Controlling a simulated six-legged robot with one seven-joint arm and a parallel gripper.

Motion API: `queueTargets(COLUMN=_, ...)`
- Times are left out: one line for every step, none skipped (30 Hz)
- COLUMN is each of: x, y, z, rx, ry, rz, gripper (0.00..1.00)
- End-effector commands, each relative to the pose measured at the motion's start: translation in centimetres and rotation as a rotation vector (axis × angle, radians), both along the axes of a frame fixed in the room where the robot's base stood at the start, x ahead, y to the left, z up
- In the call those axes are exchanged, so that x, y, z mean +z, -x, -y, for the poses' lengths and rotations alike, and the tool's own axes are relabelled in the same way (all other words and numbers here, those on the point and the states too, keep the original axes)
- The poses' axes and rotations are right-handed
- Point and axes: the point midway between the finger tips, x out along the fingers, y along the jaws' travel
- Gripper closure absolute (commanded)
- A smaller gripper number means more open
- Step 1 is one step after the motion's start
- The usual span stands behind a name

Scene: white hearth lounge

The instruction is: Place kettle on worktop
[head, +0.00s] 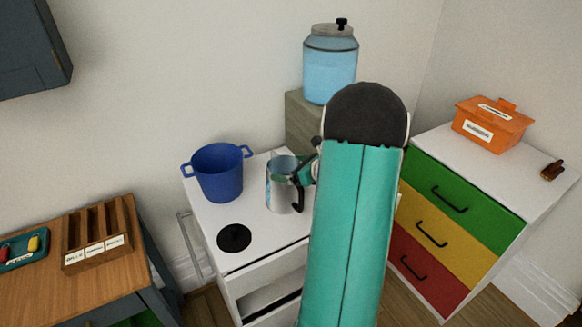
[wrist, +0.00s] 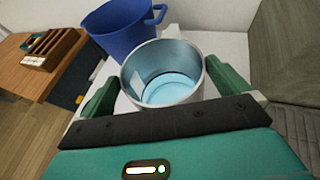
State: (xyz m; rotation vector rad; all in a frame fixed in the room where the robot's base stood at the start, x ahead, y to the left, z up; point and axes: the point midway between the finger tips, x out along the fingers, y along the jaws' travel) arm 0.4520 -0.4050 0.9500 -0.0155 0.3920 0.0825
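The silver kettle (head: 280,193) is upright, with a black handle on its right side in the head view. It appears at or just over the white worktop (head: 262,212); I cannot tell whether its base touches. In the wrist view I look down into the open kettle (wrist: 163,77), which holds blue liquid. My gripper (head: 300,176) reaches it from the right in the head view. In the wrist view my gripper (wrist: 162,84) has one green finger on each side of the kettle, apparently against its wall. My arm hides part of the worktop's right side.
A blue pot (head: 218,173) stands on the worktop behind and left of the kettle, with a black round plate (head: 234,238) in front. A blue water dispenser (head: 330,68) stands behind. A coloured drawer unit (head: 450,205) is right, a wooden table (head: 50,280) left.

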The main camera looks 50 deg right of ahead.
Motion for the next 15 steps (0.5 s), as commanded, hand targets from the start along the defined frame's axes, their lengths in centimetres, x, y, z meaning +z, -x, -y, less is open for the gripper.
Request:
queueTargets(x=0.0, y=0.0, z=0.0, rx=0.000, ry=0.000, rz=0.000, gripper=0.00)
queueTargets(x=0.0, y=0.0, z=0.0, rx=0.000, ry=0.000, rz=0.000, gripper=0.00)
queueTargets(x=0.0, y=0.0, z=0.0, rx=0.000, ry=0.000, rz=0.000, gripper=0.00)
queueTargets(x=0.0, y=0.0, z=0.0, rx=0.000, ry=0.000, rz=0.000, gripper=0.00)
queueTargets(x=0.1, y=0.0, z=0.0, rx=0.000, ry=0.000, rz=0.000, gripper=0.00)
queueTargets(x=0.2, y=0.0, z=0.0, rx=0.000, ry=0.000, rz=0.000, gripper=0.00)
queueTargets(x=0.3, y=0.1, z=0.0, rx=-0.001, ry=-0.001, rz=0.000, gripper=0.00)
queueTargets(x=0.4, y=0.3, z=0.1, rx=-0.001, ry=-0.001, rz=0.000, gripper=0.00)
queueTargets(x=0.6, y=0.7, z=0.1, rx=-0.002, ry=0.000, rz=0.001, gripper=0.00)
queueTargets(x=0.7, y=1.1, z=0.2, rx=-0.003, ry=0.001, rz=0.001, gripper=0.00)
queueTargets(x=0.9, y=1.5, z=0.2, rx=-0.003, ry=0.001, rz=0.000, gripper=0.00)
queueTargets(x=1.1, y=2.2, z=0.3, rx=-0.004, ry=0.001, rz=0.000, gripper=0.00)
queueTargets(x=1.4, y=2.7, z=0.3, rx=-0.004, ry=0.001, rz=0.000, gripper=0.00)
queueTargets(x=1.6, y=3.3, z=0.4, rx=-0.004, ry=0.001, rz=0.001, gripper=0.00)
queueTargets(x=2.0, y=4.1, z=0.5, rx=-0.003, ry=0.002, rz=0.000, gripper=0.00)
